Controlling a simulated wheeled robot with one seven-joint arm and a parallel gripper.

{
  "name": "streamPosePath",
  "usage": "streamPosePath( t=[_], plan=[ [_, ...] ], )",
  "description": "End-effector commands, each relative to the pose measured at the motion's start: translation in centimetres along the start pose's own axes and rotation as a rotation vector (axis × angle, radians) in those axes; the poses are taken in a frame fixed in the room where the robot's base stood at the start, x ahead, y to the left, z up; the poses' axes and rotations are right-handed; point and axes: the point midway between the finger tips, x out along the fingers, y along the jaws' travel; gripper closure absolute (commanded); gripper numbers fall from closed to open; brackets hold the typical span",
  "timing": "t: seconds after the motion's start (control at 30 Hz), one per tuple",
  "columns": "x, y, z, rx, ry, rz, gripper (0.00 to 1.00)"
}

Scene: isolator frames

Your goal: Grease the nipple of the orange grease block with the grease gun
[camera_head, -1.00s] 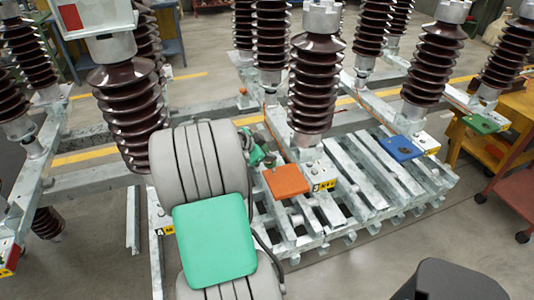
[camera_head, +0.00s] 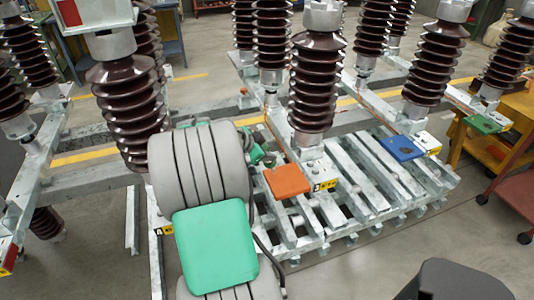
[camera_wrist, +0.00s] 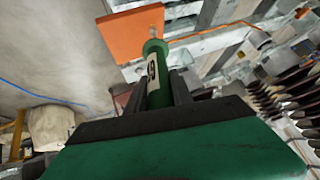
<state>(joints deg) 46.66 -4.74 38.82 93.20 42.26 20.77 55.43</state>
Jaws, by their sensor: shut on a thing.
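The orange grease block (camera_head: 287,181) sits on the steel frame at the foot of the middle insulator, right of my arm. It also shows at the top of the wrist view (camera_wrist: 128,33). My gripper (camera_wrist: 160,98) is shut on the green grease gun (camera_wrist: 155,68), which carries a pale label. The gun's tip points toward the orange block and its front end overlaps the block's lower right edge in the wrist view. I cannot tell whether the tip touches the nipple, which I cannot make out. In the head view my arm hides most of the gripper and gun.
A blue block (camera_head: 403,148) and a green block (camera_head: 484,124) sit on the frames to the right. Tall brown insulators (camera_head: 316,85) stand close around my arm. A yellow cart (camera_head: 505,130) stands at the right. Slatted steel beams lie below the blocks.

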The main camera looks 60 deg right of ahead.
Motion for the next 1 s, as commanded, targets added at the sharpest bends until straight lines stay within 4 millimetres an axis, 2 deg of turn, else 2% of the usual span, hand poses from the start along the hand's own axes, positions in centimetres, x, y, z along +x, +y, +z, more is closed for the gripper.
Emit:
streamPosePath(
  t=[0.27,1.0],
  plan=[
    [0.0,-0.1,-0.1,0.002,0.001,-0.002,1.00],
    [1.7,-0.1,0.7,0.002,0.001,-0.002,1.00]
  ],
)
